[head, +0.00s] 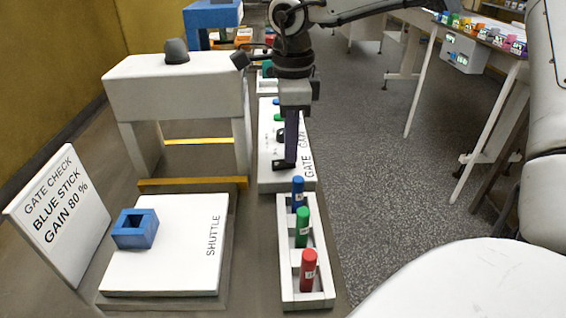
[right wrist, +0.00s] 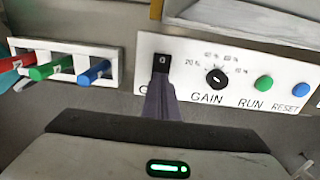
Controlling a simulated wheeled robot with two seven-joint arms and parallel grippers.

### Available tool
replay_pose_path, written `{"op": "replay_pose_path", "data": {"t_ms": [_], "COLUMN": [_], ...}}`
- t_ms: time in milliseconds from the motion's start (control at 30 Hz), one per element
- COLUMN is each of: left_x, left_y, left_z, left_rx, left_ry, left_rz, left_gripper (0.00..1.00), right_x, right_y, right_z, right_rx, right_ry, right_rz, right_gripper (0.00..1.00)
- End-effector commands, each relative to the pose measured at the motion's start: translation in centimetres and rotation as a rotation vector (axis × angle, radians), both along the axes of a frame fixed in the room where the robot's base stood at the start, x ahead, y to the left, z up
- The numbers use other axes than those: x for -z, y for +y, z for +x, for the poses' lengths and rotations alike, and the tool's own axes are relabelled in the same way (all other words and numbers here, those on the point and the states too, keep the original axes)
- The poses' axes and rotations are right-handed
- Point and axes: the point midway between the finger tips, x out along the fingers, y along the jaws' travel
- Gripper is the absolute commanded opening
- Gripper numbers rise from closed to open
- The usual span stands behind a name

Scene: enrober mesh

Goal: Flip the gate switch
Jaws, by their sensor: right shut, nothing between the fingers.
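The white control panel (head: 267,160) stands beyond the stick rack, with its labels partly covered in the head view. In the right wrist view the gate switch (right wrist: 162,60) is a small black piece at the panel's left end, above a mostly hidden label. My right gripper (head: 291,165) is shut and empty, pointing down over the near end of the panel. In the right wrist view its fingers (right wrist: 161,84) end at the switch's lower edge; I cannot tell if they touch it. The switch is hidden behind the gripper in the head view. My left gripper is not in view.
A black gain dial (right wrist: 216,76), green RUN button (right wrist: 263,83) and blue RESET button (right wrist: 298,90) share the panel. A rack (head: 288,270) holds blue, green and red sticks. A shuttle plate (head: 165,270) carries a blue block (head: 136,229). A sign (head: 60,215) reads "GATE CHECK BLUE STICK GAIN 80 %".

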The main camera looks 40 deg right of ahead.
Motion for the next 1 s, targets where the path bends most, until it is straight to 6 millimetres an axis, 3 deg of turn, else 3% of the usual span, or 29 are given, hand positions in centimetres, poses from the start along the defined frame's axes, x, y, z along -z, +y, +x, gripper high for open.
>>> {"op": "replay_pose_path", "data": {"t_ms": [433,1000], "left_x": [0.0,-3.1], "left_y": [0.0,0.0], "left_z": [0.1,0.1], "left_rx": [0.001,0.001], "left_ry": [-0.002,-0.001], "left_rz": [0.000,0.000], "left_gripper": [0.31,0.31], "right_x": [0.1,-4.7], "right_y": [0.0,0.0], "right_z": [-0.1,0.0], "right_rx": [-0.001,0.000], "right_ry": [0.006,0.000], "right_rz": [-0.002,0.000], "right_gripper": [0.00,0.00]}}
